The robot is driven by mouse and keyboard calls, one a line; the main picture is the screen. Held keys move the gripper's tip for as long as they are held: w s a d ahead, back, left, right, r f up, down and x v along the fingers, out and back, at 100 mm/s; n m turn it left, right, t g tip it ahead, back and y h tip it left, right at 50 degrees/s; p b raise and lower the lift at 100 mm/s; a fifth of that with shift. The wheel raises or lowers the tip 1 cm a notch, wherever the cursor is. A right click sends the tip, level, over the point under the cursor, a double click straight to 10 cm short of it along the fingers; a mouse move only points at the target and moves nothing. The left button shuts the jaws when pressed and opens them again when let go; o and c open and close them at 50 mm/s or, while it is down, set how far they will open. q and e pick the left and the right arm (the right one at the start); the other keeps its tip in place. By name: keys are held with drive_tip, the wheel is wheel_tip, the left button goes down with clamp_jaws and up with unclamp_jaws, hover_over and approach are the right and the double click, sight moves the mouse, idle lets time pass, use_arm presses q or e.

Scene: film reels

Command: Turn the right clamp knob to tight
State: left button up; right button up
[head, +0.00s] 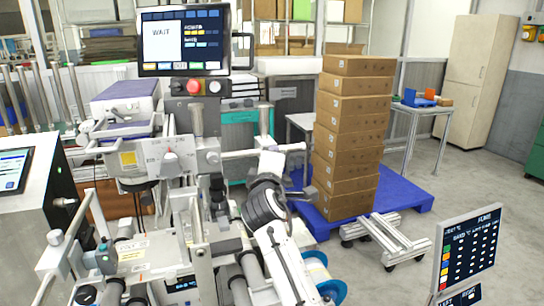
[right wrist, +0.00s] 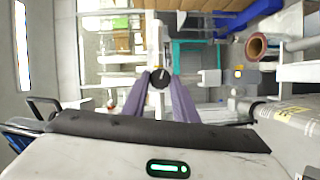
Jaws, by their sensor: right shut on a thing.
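The right clamp knob (right wrist: 160,78) is a small round black knob with a pale line on its face, in the middle of the right wrist view. My right gripper (right wrist: 160,88) is shut on it, with one purple finger at each side. In the head view my right arm reaches up from the bottom, and its dark wrist is in front of the machine's right side. I cannot make out the knob or the fingertips clearly there. I see no left gripper in either view.
The machine's screen (head: 183,41) reads WAIT. A red button (head: 193,87) sits below it. Metal bars and rollers crowd the area around my right wrist. A tall stack of cartons (head: 350,135) stands on a blue pallet (head: 405,196) to the right. A tilted panel (head: 468,252) stands at lower right.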

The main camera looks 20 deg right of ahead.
use_arm(q)
drive_tip(key=shift+r, duration=0.2)
use_arm(e)
drive_tip(key=shift+m, duration=0.6)
use_arm(q)
drive_tip(key=shift+r, duration=0.1)
use_arm(e)
drive_tip(key=shift+m+g, duration=0.3)
drive_tip(key=o, duration=1.1)
drive_tip(key=shift+c, duration=0.2)
